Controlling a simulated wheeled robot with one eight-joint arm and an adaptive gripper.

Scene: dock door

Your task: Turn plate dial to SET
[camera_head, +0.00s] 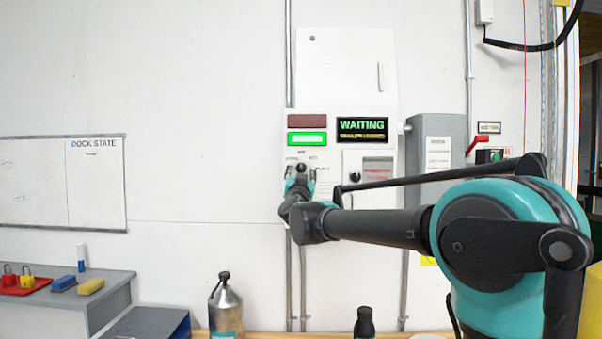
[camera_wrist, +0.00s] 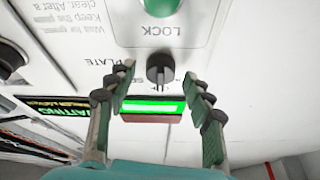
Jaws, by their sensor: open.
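The plate dial (camera_wrist: 160,68) is a dark round knob with a raised grip on the white panel. The wrist view shows it upside down, beside the word PLATE and a partly hidden label starting "SE". Its grip runs roughly vertical in that picture; I cannot tell which mark it points to. My gripper (camera_wrist: 158,76) is open, with one finger on each side of the dial and gaps visible to both. In the head view my gripper (camera_head: 299,182) is at the panel's lower left, where arm and fingers partly cover the dial area.
A screen (camera_head: 362,129) reads WAITING. A green lamp (camera_head: 307,139) is lit below a dark red one (camera_head: 307,120). A green button (camera_wrist: 162,5) sits by the LOCK label. A grey box (camera_head: 437,135) and red lever (camera_head: 478,143) are to the right; a metal bottle (camera_head: 225,308) stands below.

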